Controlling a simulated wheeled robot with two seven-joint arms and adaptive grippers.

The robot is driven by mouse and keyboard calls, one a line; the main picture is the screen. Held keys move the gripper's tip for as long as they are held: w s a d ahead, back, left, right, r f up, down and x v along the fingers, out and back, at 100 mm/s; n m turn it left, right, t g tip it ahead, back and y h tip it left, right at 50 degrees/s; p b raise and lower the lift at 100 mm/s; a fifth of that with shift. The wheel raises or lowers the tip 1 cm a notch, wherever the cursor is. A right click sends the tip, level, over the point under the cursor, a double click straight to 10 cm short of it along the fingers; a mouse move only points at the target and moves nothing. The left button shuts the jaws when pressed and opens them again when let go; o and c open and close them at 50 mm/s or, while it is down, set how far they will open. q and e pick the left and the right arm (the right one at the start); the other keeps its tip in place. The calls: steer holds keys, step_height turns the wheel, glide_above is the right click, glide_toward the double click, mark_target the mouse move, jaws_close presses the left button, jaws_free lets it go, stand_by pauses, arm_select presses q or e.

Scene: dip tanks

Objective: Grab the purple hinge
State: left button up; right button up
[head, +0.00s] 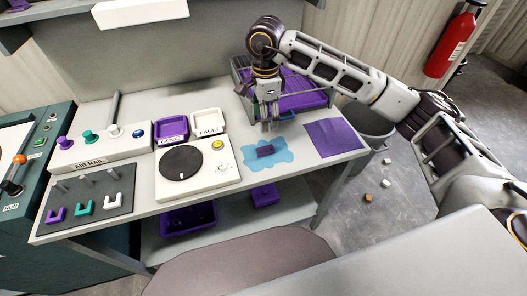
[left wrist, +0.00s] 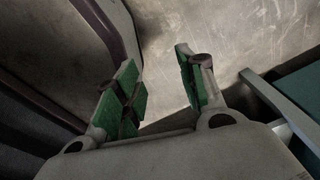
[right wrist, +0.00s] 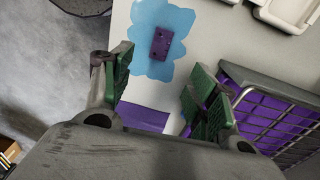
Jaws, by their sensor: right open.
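The purple hinge (head: 265,151) is a small dark purple plate lying on a blue splash-shaped mat (head: 284,158) on the bench. In the right wrist view the hinge (right wrist: 161,44) lies on the blue mat (right wrist: 148,16), beyond the fingertips. My right gripper (head: 270,122) points down above the bench, behind the hinge and apart from it. It is open and empty, its green-padded fingers (right wrist: 158,85) spread. My left gripper (left wrist: 160,75) is open and empty over a bare grey surface. It is not seen in the head view.
A wire basket with purple lining (head: 303,103) stands behind my right gripper. A purple cloth (head: 334,137) lies right of the mat. A white turntable unit (head: 197,183) is on the left. Two trays, one purple (head: 171,127) and one white FAULT tray (head: 209,122), stand behind it.

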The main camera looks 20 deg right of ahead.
glide_above(265, 149)
step_height(265, 149, down, 9)
steer(key=shift+a+r, duration=0.1)
steer(key=shift+r, duration=0.05)
steer(key=shift+s, duration=0.1)
steer(key=shift+f+p, duration=0.35)
steer(key=shift+f, duration=0.1)
step_height(265, 149, down, 4)
steer(key=shift+r+p, duration=0.2)
steer(key=shift+p, duration=0.2)
steer(key=shift+f, duration=0.4)
arm_select(q)
steer(key=shift+s+d+r, duration=0.1)
steer(key=shift+d+r, duration=0.45)
steer(key=shift+d, duration=0.2)
